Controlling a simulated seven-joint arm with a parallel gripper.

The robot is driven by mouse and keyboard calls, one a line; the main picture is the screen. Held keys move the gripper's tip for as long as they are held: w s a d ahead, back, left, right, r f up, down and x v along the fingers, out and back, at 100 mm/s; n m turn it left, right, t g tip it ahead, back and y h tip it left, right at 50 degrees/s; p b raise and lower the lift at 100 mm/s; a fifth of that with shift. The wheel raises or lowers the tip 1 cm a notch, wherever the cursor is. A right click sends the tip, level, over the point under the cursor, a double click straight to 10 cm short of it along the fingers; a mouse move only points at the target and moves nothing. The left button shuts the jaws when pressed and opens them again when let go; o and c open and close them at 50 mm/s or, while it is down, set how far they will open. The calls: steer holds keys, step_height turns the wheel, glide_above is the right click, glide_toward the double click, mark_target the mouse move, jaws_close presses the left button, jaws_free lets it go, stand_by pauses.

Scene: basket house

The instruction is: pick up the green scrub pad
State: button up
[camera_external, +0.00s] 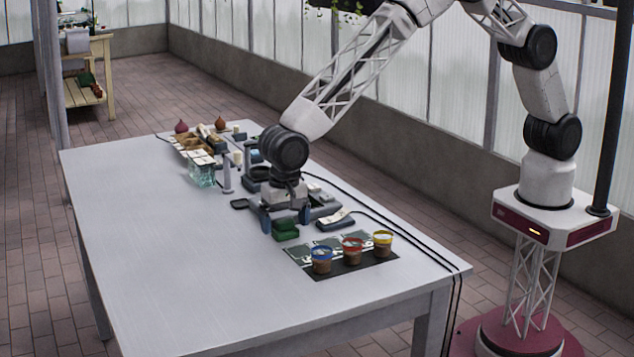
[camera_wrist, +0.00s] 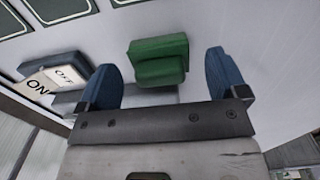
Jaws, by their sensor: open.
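The green scrub pad (camera_external: 285,229) lies on the grey table, just in front of my gripper in the external view. In the wrist view the green scrub pad (camera_wrist: 159,60) shows between my two blue fingertips, slightly beyond them, with a darker green lower part. My gripper (camera_wrist: 163,75) is open, with clear space between each finger and the pad. In the external view my gripper (camera_external: 286,220) is low over the table, pointing down, with a blue finger on either side of the pad. I cannot tell the exact height of the fingertips above the table.
An ON/OFF switch block (camera_wrist: 62,77) lies left of my fingers; it also shows in the external view (camera_external: 335,220). A dark mat (camera_external: 346,264) holds three cups with blue, red and yellow rims. A glass container (camera_external: 202,173) and small items stand behind. The left table is clear.

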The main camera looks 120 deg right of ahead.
mark_target(285, 219)
steer(key=shift+f, duration=0.9)
steer(key=c, duration=1)
steer(key=shift+r, duration=0.1)
steer(key=shift+r, duration=4.95)
